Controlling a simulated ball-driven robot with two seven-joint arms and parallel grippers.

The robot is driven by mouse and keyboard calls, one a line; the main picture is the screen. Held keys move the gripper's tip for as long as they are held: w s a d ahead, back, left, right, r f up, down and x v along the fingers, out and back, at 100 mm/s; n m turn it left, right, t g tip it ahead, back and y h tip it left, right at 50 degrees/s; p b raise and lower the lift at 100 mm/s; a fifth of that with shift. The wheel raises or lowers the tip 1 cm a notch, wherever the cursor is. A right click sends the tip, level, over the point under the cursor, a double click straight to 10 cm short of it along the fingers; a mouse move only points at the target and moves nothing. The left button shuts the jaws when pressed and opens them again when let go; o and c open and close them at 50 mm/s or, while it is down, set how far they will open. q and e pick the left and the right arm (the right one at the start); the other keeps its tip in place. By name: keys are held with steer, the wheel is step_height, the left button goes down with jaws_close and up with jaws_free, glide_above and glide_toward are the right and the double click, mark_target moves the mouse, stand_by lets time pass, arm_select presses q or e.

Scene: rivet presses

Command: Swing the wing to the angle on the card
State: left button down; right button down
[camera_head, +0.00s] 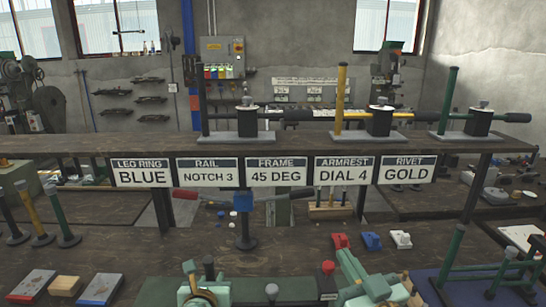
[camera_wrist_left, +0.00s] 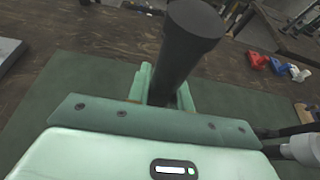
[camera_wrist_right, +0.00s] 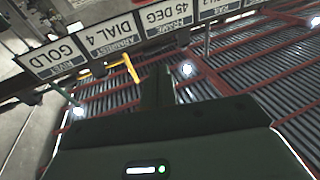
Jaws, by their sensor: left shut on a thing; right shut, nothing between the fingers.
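The card reading FRAME 45 DEG (camera_head: 276,172) hangs in the middle of the card row; it shows upside down in the right wrist view (camera_wrist_right: 167,17). A dark green bed (camera_head: 240,289) lies at the bottom of the head view. My left gripper (camera_head: 202,276) is over its left part, shut around an upright black post (camera_wrist_left: 188,45), which also shows in the head view (camera_head: 208,265). I cannot tell how the post joins the wing, or the wing's angle. My right gripper (camera_head: 345,258) is shut and empty, raised at the bed's right end; its wrist view looks up toward the roof.
Red (camera_head: 340,241), blue (camera_head: 372,241) and white (camera_head: 401,239) blocks lie beyond my right gripper. A blue-topped stand (camera_head: 244,220) is behind the bed. Coloured posts (camera_head: 62,220) and small blocks (camera_head: 65,286) are at left.

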steer(key=w+a+r+g+y, duration=0.1)
steer(key=w+a+r+y, duration=0.2)
steer(key=w+a+r, duration=0.65)
steer(key=w+a+g, duration=0.3)
steer(key=a+g, duration=0.3)
steer(key=a, duration=0.4)
steer(key=s+d+f+m+g+h, duration=0.1)
steer(key=s+d+f+g+h, duration=0.1)
steer(key=f, duration=0.8)
steer(key=s+d+f+m+g+h, duration=0.1)
steer(key=f+g+h, duration=0.4)
steer(key=f, duration=0.6)
steer(key=shift+s+d+m+h, duration=0.35)
steer(key=shift+d+m+h, duration=0.25)
steer(key=shift+d, duration=0.5)
steer(key=shift+f, duration=0.1)
steer(key=shift+s, duration=0.1)
